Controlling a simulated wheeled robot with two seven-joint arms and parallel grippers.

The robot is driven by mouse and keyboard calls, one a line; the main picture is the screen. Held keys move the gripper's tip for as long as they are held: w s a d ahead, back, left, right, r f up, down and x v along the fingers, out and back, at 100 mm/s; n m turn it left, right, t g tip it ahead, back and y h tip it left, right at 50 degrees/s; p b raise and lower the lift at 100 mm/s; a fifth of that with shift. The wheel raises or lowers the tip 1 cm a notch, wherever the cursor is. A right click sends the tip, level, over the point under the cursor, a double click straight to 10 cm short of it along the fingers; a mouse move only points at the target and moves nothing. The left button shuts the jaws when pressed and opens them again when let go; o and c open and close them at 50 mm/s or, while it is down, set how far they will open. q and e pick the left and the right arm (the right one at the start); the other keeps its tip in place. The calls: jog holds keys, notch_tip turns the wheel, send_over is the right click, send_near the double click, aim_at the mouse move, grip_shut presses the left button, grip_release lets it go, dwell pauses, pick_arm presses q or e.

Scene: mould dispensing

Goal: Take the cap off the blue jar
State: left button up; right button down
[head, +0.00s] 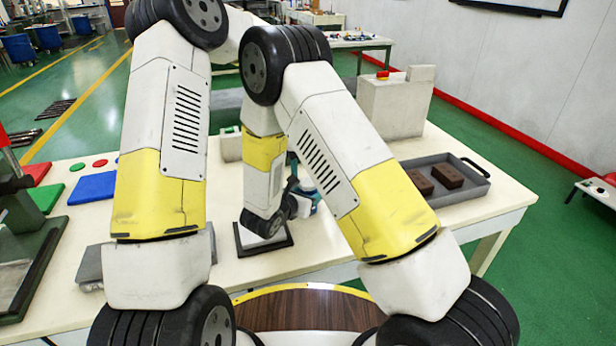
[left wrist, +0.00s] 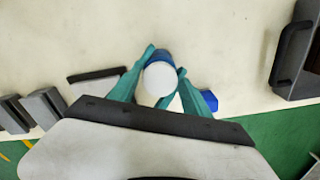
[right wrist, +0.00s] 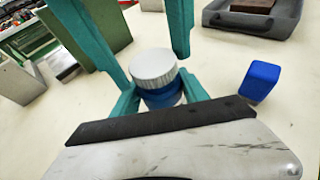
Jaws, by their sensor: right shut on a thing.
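The blue jar (right wrist: 160,97) stands with a pale grey-white cap (right wrist: 154,66) on top. My right gripper (right wrist: 160,88) is shut on the blue jar, with one teal finger on each side below the cap. In the left wrist view the cap (left wrist: 160,80) shows from above, with the blue jar (left wrist: 158,55) partly behind it. My left gripper (left wrist: 167,62) is open, its teal fingers on either side of the cap. Its fingers also come down from the top in the right wrist view, apart from the cap. My arms hide most of the jar in the head view.
A small blue block (right wrist: 261,80) lies to the right of the jar. A grey tray (head: 480,188) with brown blocks stands at the table's right. A black-framed plate (head: 262,247) lies in front of the grippers. Red, green and blue pieces lie at the left.

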pick_arm(q)
grip_shut()
jog(key=n, duration=0.7)
jog(key=shift+o, duration=1.9)
grip_release()
jog(key=shift+r, duration=0.15)
